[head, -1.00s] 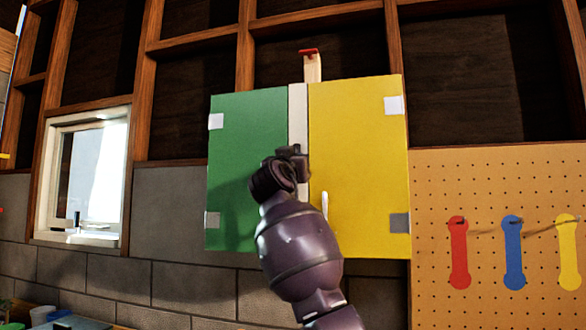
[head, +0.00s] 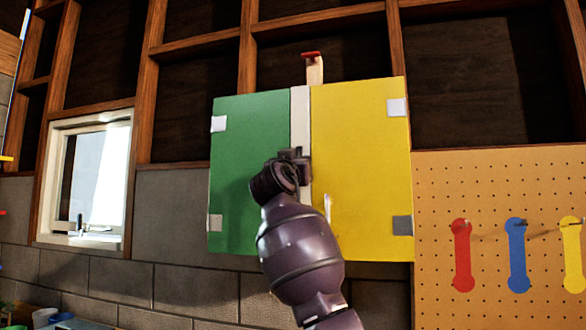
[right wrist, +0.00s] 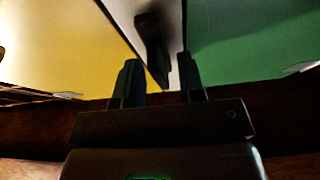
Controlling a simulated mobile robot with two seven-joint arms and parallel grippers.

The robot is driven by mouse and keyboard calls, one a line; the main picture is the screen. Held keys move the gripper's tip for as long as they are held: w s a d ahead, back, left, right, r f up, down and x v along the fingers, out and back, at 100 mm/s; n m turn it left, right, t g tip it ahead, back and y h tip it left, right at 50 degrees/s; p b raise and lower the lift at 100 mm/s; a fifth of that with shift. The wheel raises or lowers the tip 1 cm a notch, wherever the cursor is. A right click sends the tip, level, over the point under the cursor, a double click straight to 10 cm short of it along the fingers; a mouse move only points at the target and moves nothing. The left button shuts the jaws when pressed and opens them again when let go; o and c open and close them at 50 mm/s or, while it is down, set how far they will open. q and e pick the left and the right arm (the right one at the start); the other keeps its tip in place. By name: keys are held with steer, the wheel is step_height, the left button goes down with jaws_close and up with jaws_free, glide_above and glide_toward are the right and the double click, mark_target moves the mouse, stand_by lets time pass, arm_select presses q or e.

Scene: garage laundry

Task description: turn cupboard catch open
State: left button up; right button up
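A wall cupboard has a green left door (head: 238,140) and a yellow right door (head: 362,150), with a pale strip (head: 300,105) between them. In the right wrist view the yellow door (right wrist: 60,50) is left and the green door (right wrist: 245,30) right. A dark elongated piece, apparently the catch (right wrist: 152,42), lies over the pale strip, just ahead of and partly between my fingertips. My right gripper (right wrist: 160,70) is open; I see no contact with the catch. In the head view the right gripper (head: 294,157) covers the strip's middle and hides the catch. My left gripper is out of view.
A pale handle (head: 327,208) is on the yellow door. A wooden upright with a red top (head: 312,57) rises above the cupboard. Several containers (head: 45,315) stand at lower left.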

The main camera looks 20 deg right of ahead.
steer(key=v, duration=1)
steer(key=shift+s+a, duration=0.25)
steer(key=shift+f, duration=0.15)
